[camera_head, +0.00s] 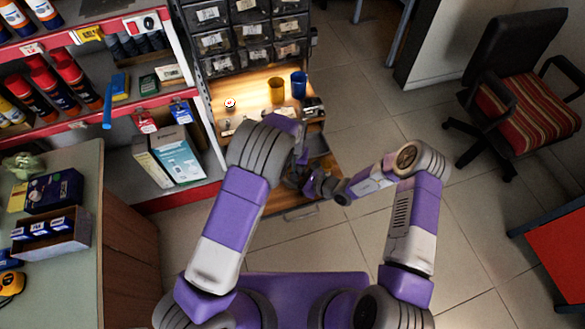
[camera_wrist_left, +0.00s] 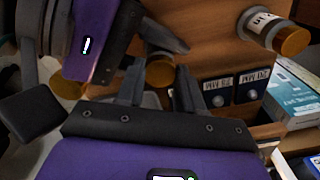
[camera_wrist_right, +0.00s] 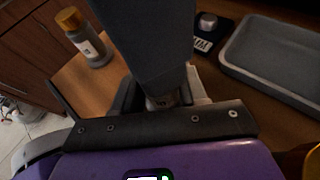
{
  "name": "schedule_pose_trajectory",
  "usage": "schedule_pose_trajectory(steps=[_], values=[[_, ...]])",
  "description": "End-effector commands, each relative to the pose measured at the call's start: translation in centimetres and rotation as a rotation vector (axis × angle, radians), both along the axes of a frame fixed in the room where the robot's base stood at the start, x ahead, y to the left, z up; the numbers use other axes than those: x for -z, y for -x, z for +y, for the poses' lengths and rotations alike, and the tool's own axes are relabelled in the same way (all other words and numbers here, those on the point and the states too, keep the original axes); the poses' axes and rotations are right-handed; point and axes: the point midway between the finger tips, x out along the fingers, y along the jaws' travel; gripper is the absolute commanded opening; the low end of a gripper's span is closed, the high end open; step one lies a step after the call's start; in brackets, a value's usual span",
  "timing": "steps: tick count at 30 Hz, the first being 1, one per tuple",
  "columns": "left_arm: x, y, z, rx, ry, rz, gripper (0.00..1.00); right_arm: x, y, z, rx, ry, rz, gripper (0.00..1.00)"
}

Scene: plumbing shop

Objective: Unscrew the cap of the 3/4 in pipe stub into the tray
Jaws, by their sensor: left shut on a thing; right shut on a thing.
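My left gripper (camera_wrist_left: 160,82) is shut around a brass-coloured cap (camera_wrist_left: 160,71), seen between its fingertips in the left wrist view. My right gripper (camera_wrist_right: 165,100) is shut on a grey pipe stub with a pale label (camera_wrist_right: 168,98); the label is too small to read. The dark left gripper stands over the stub and hides its top in the right wrist view, so I cannot tell how far the cap is turned. The grey tray (camera_wrist_right: 232,66) lies on the wooden bench at the right; its visible floor is empty. In the head view the arms hide most of this.
Another labelled stub with a brass cap (camera_wrist_right: 85,38) stands on the bench. A round grey piece on a black labelled base (camera_wrist_right: 207,24) is near the tray. A yellow cup (camera_head: 277,91) and a blue cup (camera_head: 298,85) stand farther back, below drawers (camera_head: 250,40).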

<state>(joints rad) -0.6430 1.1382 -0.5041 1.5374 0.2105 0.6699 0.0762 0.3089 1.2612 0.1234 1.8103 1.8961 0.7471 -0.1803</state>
Motion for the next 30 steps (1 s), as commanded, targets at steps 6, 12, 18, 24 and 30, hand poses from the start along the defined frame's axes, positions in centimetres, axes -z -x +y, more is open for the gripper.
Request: schedule_pose_trajectory(steps=[6,12,18,24,30], values=[[0.0,0.0,-0.1,0.001,0.001,0.0,0.0,-0.1,0.0,0.1,-0.001,-0.001,-0.001,0.0],[0.0,0.0,0.0,0.002,0.0,0.0,0.62,-0.1,0.0,0.1,-0.001,-0.001,-0.001,0.0],[0.0,0.0,0.0,0.003,0.0,0.0,0.62,-0.1,0.0,0.1,-0.001,-0.001,-0.001,0.0],[-1.3,-0.1,-0.1,0.004,0.003,-0.004,0.62,-0.1,0.0,0.1,-0.001,-0.001,-0.001,0.0],[-4.0,-0.1,-0.1,0.003,0.002,-0.003,0.62,0.0,0.0,0.1,-0.001,-0.001,0.0,0.0]])
